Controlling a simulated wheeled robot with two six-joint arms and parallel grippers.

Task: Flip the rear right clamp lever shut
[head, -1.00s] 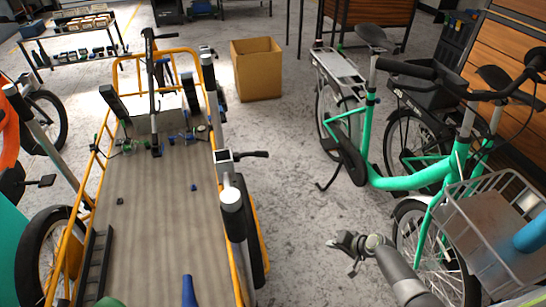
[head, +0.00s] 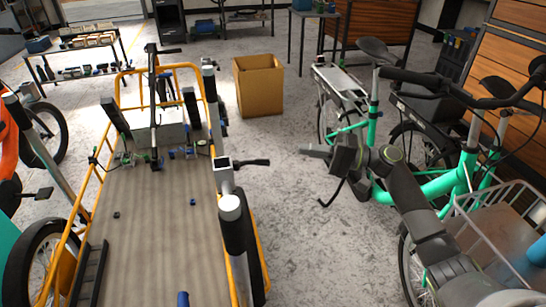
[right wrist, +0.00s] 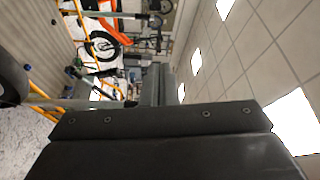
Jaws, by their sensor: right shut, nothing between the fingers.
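The clamp lever (head: 255,162) on the right side of the orange cargo bike is a short black handle. In the right wrist view, the dark gripper body fills the lower part, and the lever cannot be made out. My left gripper is not in view.
The cargo bed (head: 150,235) has an orange rail frame and several upright posts. A cardboard box (head: 258,88) stands on the floor behind. A green bike (head: 430,185) with a wire basket stands at right, close to my right arm. Floor between the bikes is clear.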

